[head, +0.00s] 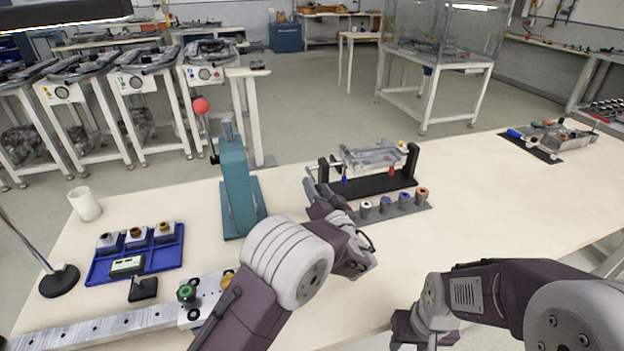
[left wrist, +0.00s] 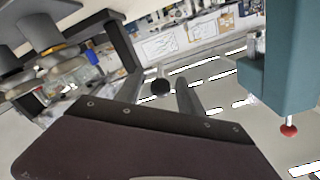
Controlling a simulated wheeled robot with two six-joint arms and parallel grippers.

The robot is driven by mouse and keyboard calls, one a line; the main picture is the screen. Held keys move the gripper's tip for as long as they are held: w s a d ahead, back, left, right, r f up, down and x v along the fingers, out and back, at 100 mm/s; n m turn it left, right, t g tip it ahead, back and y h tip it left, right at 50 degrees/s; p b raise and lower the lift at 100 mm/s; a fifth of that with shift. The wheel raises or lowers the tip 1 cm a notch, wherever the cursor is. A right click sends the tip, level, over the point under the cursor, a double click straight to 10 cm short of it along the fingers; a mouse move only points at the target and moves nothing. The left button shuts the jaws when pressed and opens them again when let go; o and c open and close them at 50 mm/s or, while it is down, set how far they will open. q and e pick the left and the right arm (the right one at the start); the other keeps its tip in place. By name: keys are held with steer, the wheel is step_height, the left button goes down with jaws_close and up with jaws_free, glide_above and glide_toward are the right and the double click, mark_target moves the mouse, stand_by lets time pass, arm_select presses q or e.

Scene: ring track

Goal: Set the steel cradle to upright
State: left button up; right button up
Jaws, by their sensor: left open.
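The steel cradle (head: 372,158) hangs between two black posts on a black base (head: 375,184) in the head view. It looks grey and partly see-through and lies roughly flat, though its exact tilt is hard to read. My left gripper (head: 314,187) is open, just left of the left post, with no object visible between its fingers. In the left wrist view a black post (left wrist: 122,45) stands beyond my gripper, and a dark round knob (left wrist: 160,87) shows near a finger; whether they touch cannot be told. My right gripper (head: 424,335) is low at the front, its fingers unclear.
A strip of several coloured-top pieces (head: 385,206) lies in front of the cradle. A teal press (head: 238,185) with a red ball lever stands left. A blue tray (head: 110,267), white cup (head: 85,204) and metal rail (head: 110,326) are further left. The table's right side is mostly clear.

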mark_target(313, 178)
arm_select(q)
steer(key=x, duration=0.4)
steer(key=shift+w+a, duration=0.1)
jaws_close()
stand_by(1.3)
